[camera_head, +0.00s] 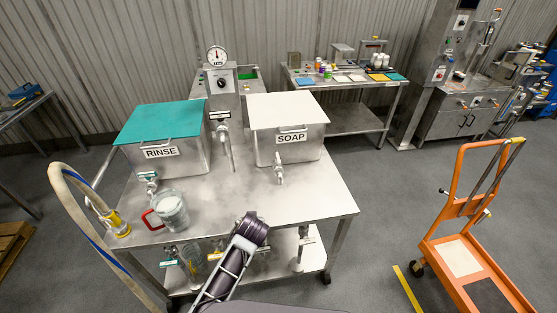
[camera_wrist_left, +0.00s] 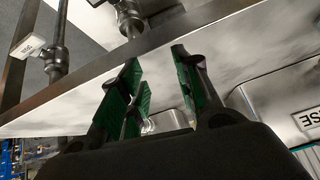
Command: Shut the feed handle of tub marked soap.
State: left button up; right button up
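The soap tub (camera_head: 290,148) is a steel box with a white lid and a SOAP label, at the table's back right. A small tap (camera_head: 279,169) sticks out of its front. Below the table's right front is a pipe with a white handle or tag (camera_head: 305,241). I cannot tell from this distance which is the feed handle or how it is turned. In the left wrist view a white tag (camera_wrist_left: 28,48) sits beside a dark pipe (camera_wrist_left: 57,52). My left gripper (camera_wrist_left: 157,58) has green-padded fingers, open and empty near the table edge. I cannot make it out in the head view.
The rinse tub (camera_head: 165,150) with a teal lid stands left on the steel table (camera_head: 240,210). A clear jug with a red handle (camera_head: 171,209) stands in front of it. Valves (camera_head: 187,262) hang under the table. An orange cart (camera_head: 460,250) is at right; floor between is free.

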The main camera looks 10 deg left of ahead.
pick_arm(q)
jog(key=w+d+r, duration=0.1)
jog(key=w, duration=0.1)
jog(key=w+d+r+t, duration=0.1)
jog(key=w+d+r, duration=0.1)
jog(key=w, duration=0.1)
jog(key=w+d+r+n+t, duration=0.1)
jog(key=w, duration=0.2)
jog(key=shift+w+d+r+y, duration=0.15)
jog(key=shift+w+d+y, duration=0.1)
jog(key=shift+y, duration=0.15)
jog(key=w+d+r+t, duration=0.3)
jog(key=w+d+r, duration=0.2)
jog(key=w+r, duration=0.2)
jog(key=shift+w+d+r+n+t+y, duration=0.3)
jog(key=shift+w+d+r+t+y, duration=0.1)
jog(key=shift+w, duration=0.4)
pick_arm(e)
jog(key=shift+d+f, duration=0.1)
jog(key=shift+d, duration=0.25)
jog(key=shift+w+a, duration=0.15)
jog(key=shift+a, duration=0.15)
